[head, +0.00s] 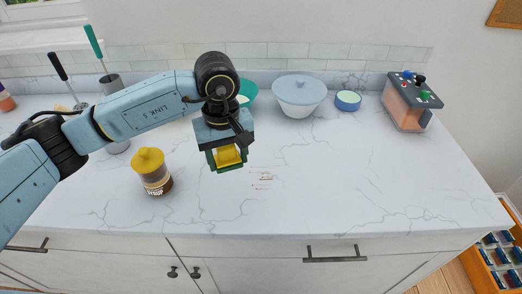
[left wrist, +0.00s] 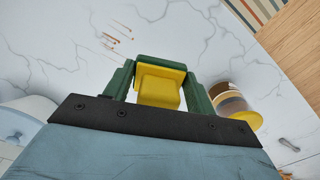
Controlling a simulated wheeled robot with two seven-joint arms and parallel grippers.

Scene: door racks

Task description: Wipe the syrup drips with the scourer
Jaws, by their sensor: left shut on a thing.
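My left gripper (head: 228,163) is shut on the scourer (head: 228,155), a yellow block with a dark green layer. The scourer also shows between the green fingers in the left wrist view (left wrist: 158,88). It is held over the counter, and I cannot tell whether it touches the surface. The syrup drips (head: 264,179) are a few thin brown streaks on the white counter, just to the right of and in front of the gripper. The drips also show at the upper left of the left wrist view (left wrist: 116,36). My right gripper is in neither view.
A syrup jar (head: 152,172) with a yellow lid stands left of the gripper. At the back are a lidded bowl (head: 299,97), a blue-rimmed round dish (head: 348,100) and a box with coloured knobs (head: 410,103). The counter's right half (head: 370,170) is clear.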

